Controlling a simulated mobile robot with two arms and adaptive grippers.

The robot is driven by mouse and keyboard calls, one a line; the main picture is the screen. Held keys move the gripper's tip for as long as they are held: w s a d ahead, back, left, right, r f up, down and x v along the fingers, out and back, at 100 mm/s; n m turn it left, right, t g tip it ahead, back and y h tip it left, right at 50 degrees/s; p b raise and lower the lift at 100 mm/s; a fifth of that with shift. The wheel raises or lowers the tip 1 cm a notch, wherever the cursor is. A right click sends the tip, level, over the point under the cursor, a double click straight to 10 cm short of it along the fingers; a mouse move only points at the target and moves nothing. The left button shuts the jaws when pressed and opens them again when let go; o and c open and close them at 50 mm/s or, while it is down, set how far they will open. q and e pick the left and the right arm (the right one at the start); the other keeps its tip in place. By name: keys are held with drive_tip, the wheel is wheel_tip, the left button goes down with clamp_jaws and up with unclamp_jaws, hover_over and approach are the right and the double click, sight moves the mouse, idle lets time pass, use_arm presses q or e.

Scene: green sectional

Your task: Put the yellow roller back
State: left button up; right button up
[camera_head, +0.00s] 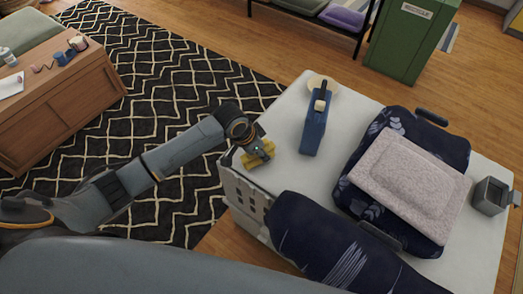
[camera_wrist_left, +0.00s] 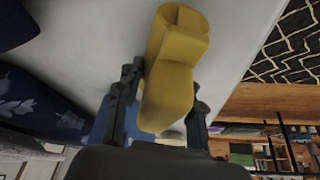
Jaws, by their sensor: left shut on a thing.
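The yellow roller (camera_head: 257,161) is at the left edge of the white table (camera_head: 291,170), and I cannot tell whether it touches the top. In the left wrist view the yellow roller (camera_wrist_left: 178,50) lies lengthwise between the fingers, its wider end pointing away. My left gripper (camera_head: 263,150) is shut on it; the two dark fingers of the left gripper (camera_wrist_left: 165,95) show on either side. My right gripper is not in view.
A round beige disc (camera_head: 323,84) is behind the holder. Bare tabletop lies between gripper and holder.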

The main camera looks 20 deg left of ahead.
use_arm(q)
drive_tip(key=o, duration=1.2)
drive_tip(key=p+v, duration=0.1)
drive_tip(key=v, duration=1.1)
